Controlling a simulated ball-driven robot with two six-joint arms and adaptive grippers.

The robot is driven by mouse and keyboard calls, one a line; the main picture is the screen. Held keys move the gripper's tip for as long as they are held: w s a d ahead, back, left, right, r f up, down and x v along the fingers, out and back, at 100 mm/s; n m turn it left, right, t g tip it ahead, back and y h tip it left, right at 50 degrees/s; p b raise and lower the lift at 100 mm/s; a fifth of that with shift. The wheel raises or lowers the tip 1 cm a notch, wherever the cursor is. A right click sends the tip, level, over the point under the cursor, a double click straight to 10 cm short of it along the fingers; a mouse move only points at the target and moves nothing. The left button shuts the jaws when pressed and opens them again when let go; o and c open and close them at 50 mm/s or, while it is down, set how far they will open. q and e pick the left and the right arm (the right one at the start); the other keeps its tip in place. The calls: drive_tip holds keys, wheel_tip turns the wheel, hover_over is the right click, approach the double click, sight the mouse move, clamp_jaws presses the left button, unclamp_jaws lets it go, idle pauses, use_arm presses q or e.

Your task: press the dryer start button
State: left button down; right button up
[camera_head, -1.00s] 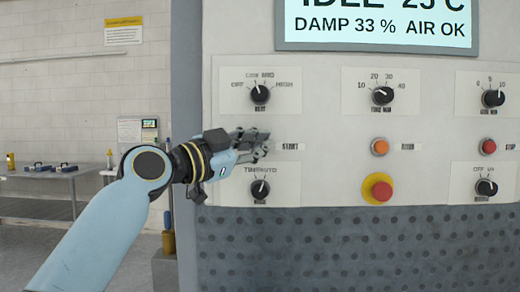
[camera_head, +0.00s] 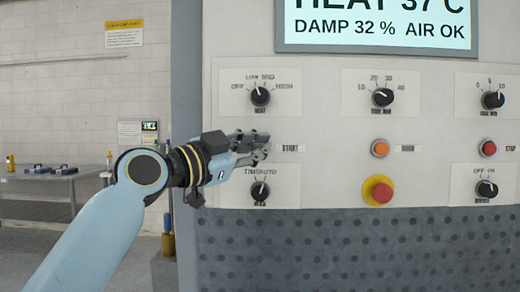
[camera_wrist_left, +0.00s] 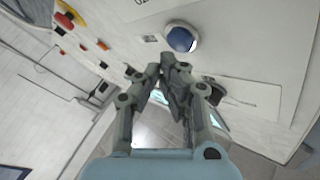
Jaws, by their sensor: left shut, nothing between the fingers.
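My left gripper (camera_head: 262,147) is shut and empty, in front of the control panel (camera_head: 325,110) at the START label (camera_head: 291,148). It hides the spot beside that label in the head view. In the left wrist view a round blue button with a pale ring (camera_wrist_left: 181,38) shows on the panel, just beyond the shut fingertips (camera_wrist_left: 168,72). A small label lies beside it. In that picture the tips appear apart from the button; I cannot tell the depth. The display (camera_head: 378,28) reads HEAT 37 C, DAMP 32 %, AIR OK. My right gripper is out of view.
A heat knob (camera_head: 260,95) is above my gripper and a TIMER/AUTO knob (camera_head: 260,192) below. An orange button (camera_head: 379,148), a red stop button (camera_head: 488,147) and a red-and-yellow mushroom button (camera_head: 379,190) are to the right. A metal table (camera_head: 40,185) stands far left.

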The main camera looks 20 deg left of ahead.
use_arm(q)
drive_tip(key=shift+s, duration=0.1)
drive_tip(key=shift+s+d, duration=0.25)
drive_tip(key=shift+s, duration=0.55)
drive_tip(key=shift+s+d, duration=0.2)
drive_tip(key=shift+s, duration=0.6)
drive_tip(key=shift+s+d, duration=0.25)
drive_tip(key=shift+s, duration=0.55)
